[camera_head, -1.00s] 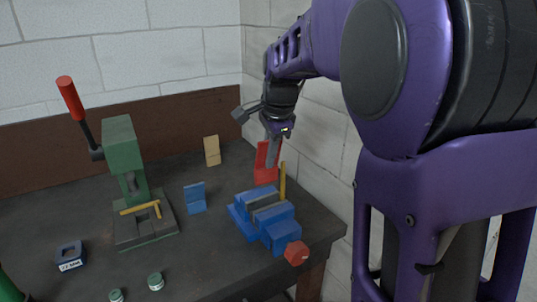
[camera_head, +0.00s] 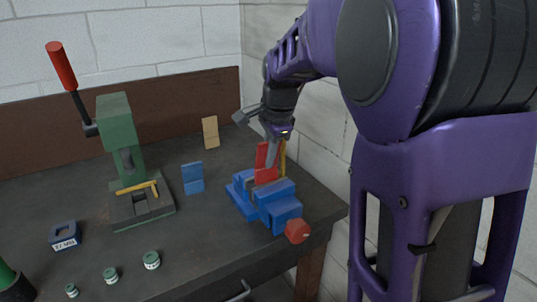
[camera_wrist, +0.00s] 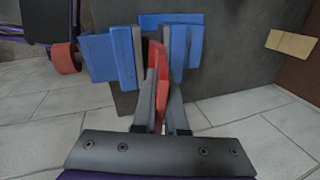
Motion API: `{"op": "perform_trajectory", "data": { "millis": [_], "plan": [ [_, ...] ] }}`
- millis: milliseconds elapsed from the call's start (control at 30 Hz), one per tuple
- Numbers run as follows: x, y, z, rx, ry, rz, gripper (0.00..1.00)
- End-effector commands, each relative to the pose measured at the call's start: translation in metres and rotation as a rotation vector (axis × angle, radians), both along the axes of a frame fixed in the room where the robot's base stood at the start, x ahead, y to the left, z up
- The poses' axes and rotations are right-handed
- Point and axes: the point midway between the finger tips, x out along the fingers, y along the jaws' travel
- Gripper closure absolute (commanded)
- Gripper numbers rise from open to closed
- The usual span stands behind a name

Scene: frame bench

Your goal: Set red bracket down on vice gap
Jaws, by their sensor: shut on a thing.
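The red bracket (camera_head: 264,177) is held by my gripper (camera_head: 272,158), upright over the jaws of the blue vice (camera_head: 276,208). In the wrist view my gripper (camera_wrist: 159,68) is shut on the red bracket (camera_wrist: 156,62), which lies in line with the gap between the blue vice (camera_wrist: 112,62) jaws. The bracket's lower part overlaps the vice in the head view. I cannot tell whether it touches the vice, as the fingers and jaws hide part of it.
A thin yellow piece (camera_head: 283,156) stands behind the vice. A blue bracket (camera_head: 192,178) and a tan bracket (camera_head: 210,132) stand to the left. A green press (camera_head: 122,150) with a red-handled lever stands further left. Several green round pieces (camera_head: 151,260) lie near the front edge.

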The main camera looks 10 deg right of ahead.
Motion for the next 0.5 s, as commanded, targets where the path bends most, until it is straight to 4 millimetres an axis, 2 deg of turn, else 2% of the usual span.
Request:
{"op": "perform_trajectory", "data": {
  "millis": [500],
  "plan": [
    [0.0001, 0.0000, -0.0058, 0.000, 0.000, 0.000, 1.00]
  ]
}}
